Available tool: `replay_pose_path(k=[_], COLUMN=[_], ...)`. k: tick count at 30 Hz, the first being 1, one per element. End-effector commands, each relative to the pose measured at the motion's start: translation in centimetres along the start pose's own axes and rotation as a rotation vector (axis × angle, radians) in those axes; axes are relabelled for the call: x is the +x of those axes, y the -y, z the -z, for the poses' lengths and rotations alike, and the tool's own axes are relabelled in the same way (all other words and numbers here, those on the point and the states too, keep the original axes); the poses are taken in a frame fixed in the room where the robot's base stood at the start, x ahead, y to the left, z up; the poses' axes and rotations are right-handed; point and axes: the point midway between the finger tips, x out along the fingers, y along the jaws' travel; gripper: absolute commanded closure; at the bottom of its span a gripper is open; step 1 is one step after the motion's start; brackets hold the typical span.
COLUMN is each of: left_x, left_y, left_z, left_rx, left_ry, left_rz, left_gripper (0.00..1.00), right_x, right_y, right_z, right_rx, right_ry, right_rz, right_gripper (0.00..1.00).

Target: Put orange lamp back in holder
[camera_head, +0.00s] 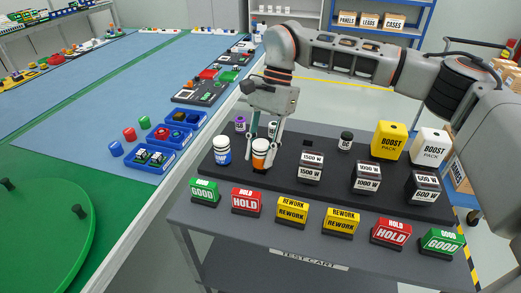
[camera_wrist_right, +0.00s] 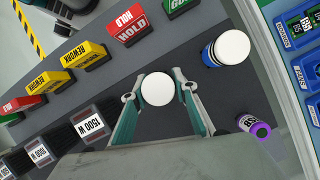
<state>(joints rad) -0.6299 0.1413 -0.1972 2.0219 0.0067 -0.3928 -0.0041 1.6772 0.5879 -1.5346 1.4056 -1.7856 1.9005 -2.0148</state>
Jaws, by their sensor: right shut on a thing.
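The orange lamp (camera_head: 260,158), a short cylinder with a white top and an orange body, is upright at the left of the test cart's dark raised panel (camera_head: 318,193). My right gripper (camera_head: 264,142) points down with its fingers on either side of the lamp, shut on it. In the right wrist view the lamp shows as a round white top (camera_wrist_right: 157,90) between the fingertips; its orange side is hidden there. I cannot tell whether its base sits in a holder or just above the panel. My left gripper is not in view.
A blue lamp (camera_head: 222,152) with a white top stands close to the left. A purple cylinder (camera_head: 240,123) is behind. Black 1500 W blocks (camera_head: 310,172) stand to the right. Coloured sign blocks (camera_head: 292,211) line the cart's front. A blue table (camera_head: 90,130) lies left.

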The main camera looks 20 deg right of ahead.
Motion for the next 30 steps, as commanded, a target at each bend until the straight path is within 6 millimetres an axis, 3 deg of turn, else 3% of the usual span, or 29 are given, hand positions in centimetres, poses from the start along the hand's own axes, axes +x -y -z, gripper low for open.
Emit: replay_pose_path(k=[17, 18, 19, 30], left_x=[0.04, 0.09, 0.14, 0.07], left_y=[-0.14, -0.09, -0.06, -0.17], left_z=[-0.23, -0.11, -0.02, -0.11], left_rx=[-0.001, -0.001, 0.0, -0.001], left_ry=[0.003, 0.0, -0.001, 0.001], left_rz=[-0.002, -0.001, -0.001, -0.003], left_gripper=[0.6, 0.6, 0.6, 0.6], right_x=[0.96, 0.91, 0.9, 0.82], right_y=[0.03, 0.03, 0.03, 0.02], right_z=[0.41, 0.39, 0.39, 0.41], right_rx=[0.0, 0.0, 0.0, 0.0], right_ry=[0.0, 0.0, 0.0, -0.001], right_rz=[0.001, 0.001, 0.001, 0.0], right_gripper=[0.97, 0.61, 0.54, 0.52])
